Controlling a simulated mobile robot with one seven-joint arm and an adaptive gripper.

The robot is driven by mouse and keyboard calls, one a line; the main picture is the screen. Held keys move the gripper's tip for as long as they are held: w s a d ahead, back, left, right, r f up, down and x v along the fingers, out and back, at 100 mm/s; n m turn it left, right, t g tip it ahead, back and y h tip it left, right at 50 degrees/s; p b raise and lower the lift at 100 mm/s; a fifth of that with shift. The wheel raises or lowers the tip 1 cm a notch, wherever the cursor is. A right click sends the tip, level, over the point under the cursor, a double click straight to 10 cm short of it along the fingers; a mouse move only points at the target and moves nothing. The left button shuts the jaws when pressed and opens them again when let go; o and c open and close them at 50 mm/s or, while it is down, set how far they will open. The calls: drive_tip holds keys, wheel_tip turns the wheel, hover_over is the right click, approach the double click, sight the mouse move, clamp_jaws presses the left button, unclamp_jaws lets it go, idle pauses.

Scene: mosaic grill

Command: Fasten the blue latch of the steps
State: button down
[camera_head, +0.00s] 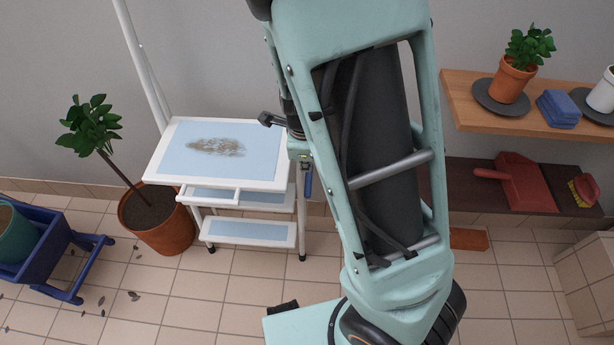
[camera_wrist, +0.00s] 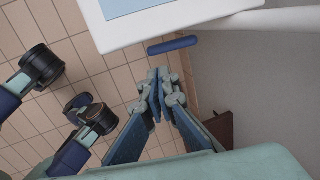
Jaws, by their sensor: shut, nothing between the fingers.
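The steps stand against the wall in the head view, a white frame with pale blue treads; the white rim of the top tread (camera_head: 215,185) faces me. The blue latch (camera_head: 308,180) is a short dark blue bar hanging nearly upright at the right side of the steps. In the wrist view the latch (camera_wrist: 172,45) lies just past my fingertips, beside the white edge of the steps (camera_wrist: 180,28). My gripper (camera_wrist: 163,75) is shut and empty, its tips close to the latch with a small gap showing. My arm hides much of the right side in the head view.
A potted plant (camera_head: 160,215) stands close to the left of the steps, with a blue cart (camera_head: 40,255) further left. A wooden shelf (camera_head: 460,95) with pots and a lower dark shelf holding a red dustpan (camera_head: 520,185) are at right. Tiled floor before the steps is mostly clear.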

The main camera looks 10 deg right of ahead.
sight(307, 191)
drive_tip(key=b+x, duration=0.7)
drive_tip(key=x, duration=0.6)
drive_tip(key=shift+w+d+f, duration=0.15)
drive_tip(key=shift+w+f, duration=0.05)
drive_tip(key=shift+f, duration=0.15)
drive_tip(key=shift+s+f, duration=0.2)
drive_tip(key=shift+f, duration=1.05)
drive_tip(key=shift+r, duration=0.1)
